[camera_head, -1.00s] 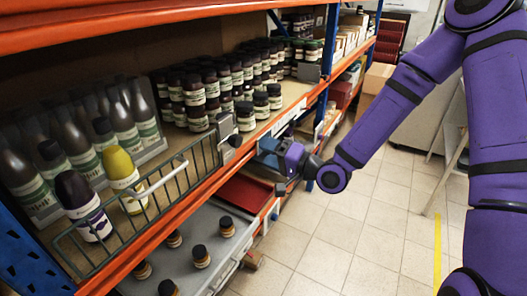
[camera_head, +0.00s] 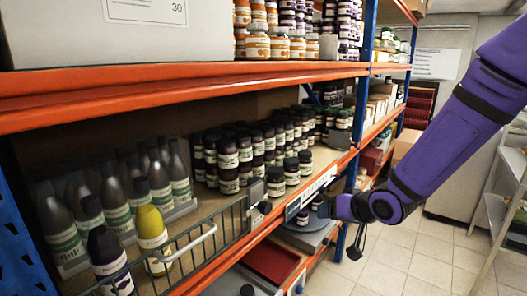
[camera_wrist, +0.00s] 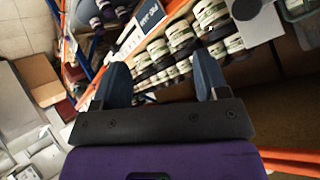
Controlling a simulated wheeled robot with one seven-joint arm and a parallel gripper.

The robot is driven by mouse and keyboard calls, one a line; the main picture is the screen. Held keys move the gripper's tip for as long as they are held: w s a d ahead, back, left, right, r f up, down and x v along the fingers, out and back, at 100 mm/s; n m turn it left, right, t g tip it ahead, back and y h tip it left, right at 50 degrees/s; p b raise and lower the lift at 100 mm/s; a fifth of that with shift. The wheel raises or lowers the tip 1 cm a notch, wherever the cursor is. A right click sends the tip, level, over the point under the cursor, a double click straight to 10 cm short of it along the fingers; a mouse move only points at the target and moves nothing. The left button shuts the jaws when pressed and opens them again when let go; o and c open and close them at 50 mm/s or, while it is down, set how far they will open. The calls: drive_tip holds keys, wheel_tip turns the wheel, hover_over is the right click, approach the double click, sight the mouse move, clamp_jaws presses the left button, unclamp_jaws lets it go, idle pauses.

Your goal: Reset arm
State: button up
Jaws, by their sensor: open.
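My purple arm comes in from the right in the head view. My gripper (camera_head: 312,203) is at the front edge of the middle shelf, beside its orange beam, and is partly hidden by the shelf edge and my wrist. In the wrist view my gripper (camera_wrist: 165,85) shows two blue fingers spread well apart with nothing between them. Rows of dark-lidded jars (camera_wrist: 180,36) lie beyond the fingertips.
Dark jars (camera_head: 228,160) stand behind. A red tray (camera_head: 272,260) sits below. The tiled aisle (camera_head: 400,262) is clear.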

drive_tip(key=s+d+r+h, duration=0.4)
drive_tip(key=d+r, duration=0.2)
drive_tip(key=r, duration=0.1)
drive_tip(key=s+d+r+g, duration=0.1)
drive_tip(key=s+d+r, duration=0.1)
drive_tip(key=s+r, duration=0.2)
drive_tip(key=s+d+r+g, duration=0.1)
drive_tip(key=s+r, duration=0.3)
drive_tip(key=s, duration=0.7)
drive_tip(key=s+d+r+g+h, duration=0.1)
drive_tip(key=s+d+r, duration=0.2)
drive_tip(key=s, duration=0.5)
drive_tip(key=shift+s+r+m+g, duration=0.15)
drive_tip(key=shift+r+m+g, duration=0.15)
drive_tip(key=shift+r+m, duration=0.15)
